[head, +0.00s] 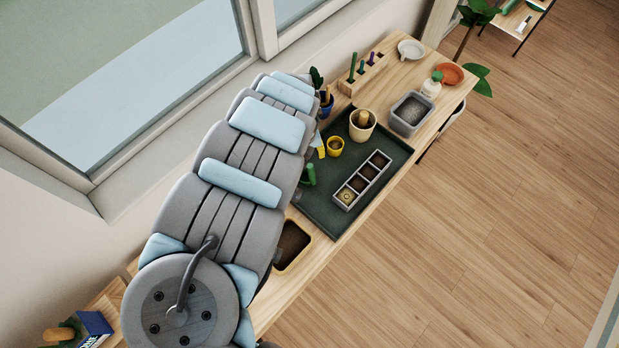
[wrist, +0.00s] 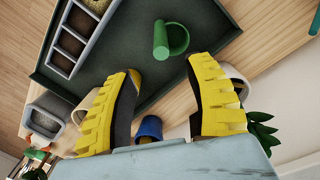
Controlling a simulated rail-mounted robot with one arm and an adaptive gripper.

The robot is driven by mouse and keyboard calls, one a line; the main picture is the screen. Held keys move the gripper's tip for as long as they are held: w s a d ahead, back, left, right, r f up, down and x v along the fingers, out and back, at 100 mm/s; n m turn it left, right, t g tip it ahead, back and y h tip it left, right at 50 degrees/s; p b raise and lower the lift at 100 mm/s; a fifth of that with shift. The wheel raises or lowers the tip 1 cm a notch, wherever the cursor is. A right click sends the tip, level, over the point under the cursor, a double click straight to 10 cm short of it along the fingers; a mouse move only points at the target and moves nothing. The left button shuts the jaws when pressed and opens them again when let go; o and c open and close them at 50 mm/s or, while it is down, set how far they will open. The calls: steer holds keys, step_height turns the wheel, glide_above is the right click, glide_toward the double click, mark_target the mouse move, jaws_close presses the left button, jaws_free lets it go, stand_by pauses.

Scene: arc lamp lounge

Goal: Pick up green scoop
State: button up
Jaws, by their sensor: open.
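The green scoop (head: 309,174) is on the dark green tray (head: 325,215), near the tray's window-side edge and partly beside my arm in the head view. In the wrist view the scoop (wrist: 178,38) shows a round cup and a thick handle at its left. My gripper (wrist: 165,68) has two yellow ribbed fingers, spread wide and empty. The scoop is beyond the fingertips, roughly in line with the gap, and I see no contact. In the head view my arm hides most of the gripper.
A grey compartment box (head: 362,180), a yellow pot (head: 335,146) and a beige pot (head: 362,125) stand on the tray. A blue pot (head: 326,105) is behind it. A grey bin (head: 411,113) is beyond, and a soil-filled bin (head: 291,247) is nearer. Bare tray surrounds the box.

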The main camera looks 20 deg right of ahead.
mark_target(311, 171)
steer(key=f+b, duration=0.1)
steer(key=f, duration=0.1)
steer(key=f+b, duration=0.1)
steer(key=f, duration=0.1)
steer(key=f+b, duration=0.1)
steer(key=f, duration=0.1)
steer(key=shift+s+d+f+b, duration=0.15)
steer(key=shift+d+f+b, duration=0.1)
steer(key=shift+d+b, duration=0.15)
steer(key=shift+w+d+f+b, duration=0.15)
steer(key=shift+f+b, duration=0.1)
steer(key=shift+f, duration=1.1)
steer(key=shift+w+a+f+b, duration=0.1)
steer(key=shift+f+b, duration=0.1)
steer(key=shift+f, duration=1.15)
jaws_close()
